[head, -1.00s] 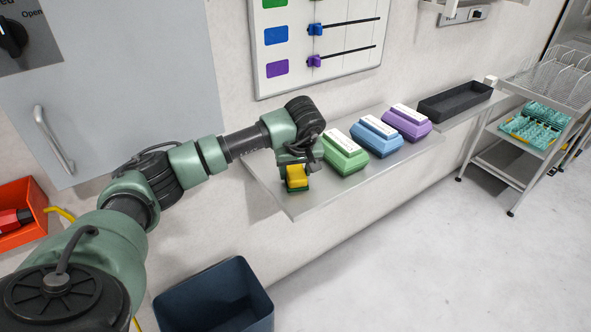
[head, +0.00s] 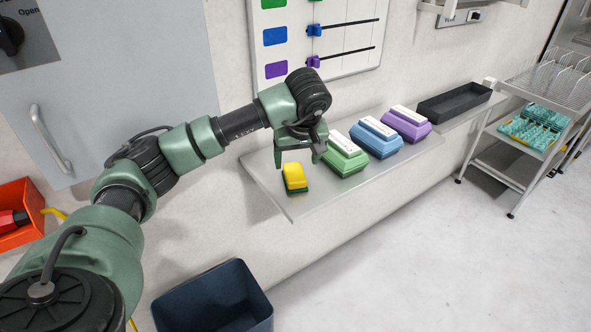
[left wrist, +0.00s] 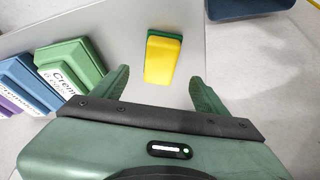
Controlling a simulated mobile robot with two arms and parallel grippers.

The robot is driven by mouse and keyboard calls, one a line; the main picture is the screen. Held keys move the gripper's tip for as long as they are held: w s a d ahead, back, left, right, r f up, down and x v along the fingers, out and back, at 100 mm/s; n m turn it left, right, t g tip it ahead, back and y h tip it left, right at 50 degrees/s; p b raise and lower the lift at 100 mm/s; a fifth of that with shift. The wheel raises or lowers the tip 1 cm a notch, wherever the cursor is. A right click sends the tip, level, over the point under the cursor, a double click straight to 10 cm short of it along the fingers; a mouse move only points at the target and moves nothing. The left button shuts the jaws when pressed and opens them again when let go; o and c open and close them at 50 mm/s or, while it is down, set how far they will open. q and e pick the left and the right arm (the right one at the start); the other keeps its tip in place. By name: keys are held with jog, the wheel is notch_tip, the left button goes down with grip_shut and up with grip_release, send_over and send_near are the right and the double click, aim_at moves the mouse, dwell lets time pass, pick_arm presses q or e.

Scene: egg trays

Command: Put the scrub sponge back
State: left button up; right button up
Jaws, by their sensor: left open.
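The scrub sponge (head: 295,177), yellow with a green layer, rests on the grey metal shelf (head: 290,206) near its left end, left of the green box. In the left wrist view the sponge (left wrist: 161,58) lies ahead of and between the two fingers, apart from both. My left gripper (head: 297,160) is open and empty just above the sponge. Its two green fingers (left wrist: 160,88) show spread in the left wrist view. My right gripper is in neither view.
Green (head: 342,155), blue (head: 376,138) and purple (head: 406,123) boxes stand in a row on the shelf, right of the sponge. A black tray (head: 425,109) is farther right. A dark blue bin (head: 262,300) stands below the shelf. The wall is close behind.

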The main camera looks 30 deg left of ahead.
pick_arm(q)
jog(key=shift+v, duration=2.35)
